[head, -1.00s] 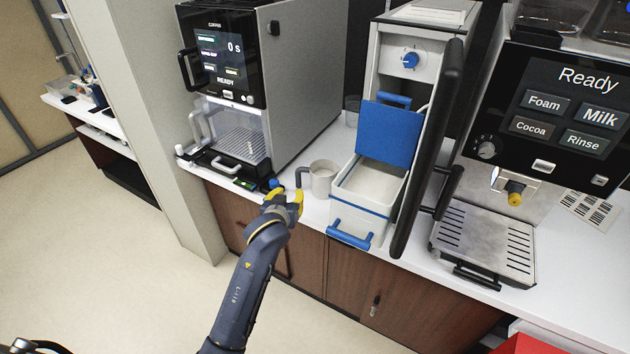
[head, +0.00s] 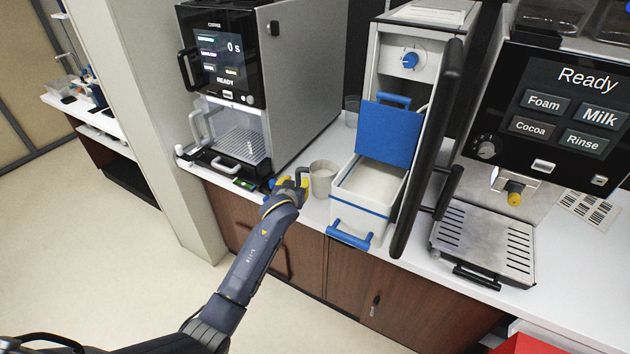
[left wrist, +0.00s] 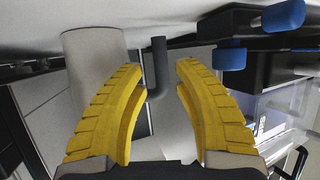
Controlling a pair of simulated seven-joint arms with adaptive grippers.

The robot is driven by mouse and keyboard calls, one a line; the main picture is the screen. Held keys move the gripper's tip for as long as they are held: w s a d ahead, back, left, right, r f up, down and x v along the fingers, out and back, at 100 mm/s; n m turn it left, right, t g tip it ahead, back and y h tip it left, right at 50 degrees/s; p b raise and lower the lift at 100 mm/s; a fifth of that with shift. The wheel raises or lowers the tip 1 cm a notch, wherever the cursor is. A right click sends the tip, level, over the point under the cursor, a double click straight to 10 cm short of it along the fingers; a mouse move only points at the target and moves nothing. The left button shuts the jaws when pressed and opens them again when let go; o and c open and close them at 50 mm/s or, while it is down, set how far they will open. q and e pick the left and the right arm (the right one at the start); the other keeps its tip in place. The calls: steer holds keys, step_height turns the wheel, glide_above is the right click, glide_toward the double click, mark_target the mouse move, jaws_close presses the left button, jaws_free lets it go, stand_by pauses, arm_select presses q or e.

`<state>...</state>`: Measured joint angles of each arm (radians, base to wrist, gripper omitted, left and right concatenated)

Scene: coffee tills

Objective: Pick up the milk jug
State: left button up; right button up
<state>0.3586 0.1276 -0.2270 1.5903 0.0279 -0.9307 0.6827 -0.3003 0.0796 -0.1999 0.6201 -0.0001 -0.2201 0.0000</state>
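The milk jug (head: 322,181) is a light grey cup-shaped jug with a dark handle (head: 301,176) on its left side. It stands upright on the white counter between the coffee machine and the white bin with the blue lid. My left gripper (head: 291,184) has yellow fingers and is at the handle. In the left wrist view the fingers (left wrist: 157,75) are spread apart, with the dark handle (left wrist: 160,68) between their tips and clear gaps on both sides. The jug body (left wrist: 95,55) shows behind the left finger there. My right gripper is not in view.
The coffee machine (head: 285,85) stands left of the jug. The white bin (head: 365,190) with blue handles is close on its right. A clear glass (head: 351,110) stands behind. A tall dark door (head: 425,150) and a second machine (head: 540,120) are farther right.

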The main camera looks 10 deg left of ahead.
mark_target(297, 179)
arm_select(q)
steer(key=shift+x, duration=2.4)
steer(key=shift+r, duration=0.15)
jaws_close()
steer(key=shift+r, duration=0.1)
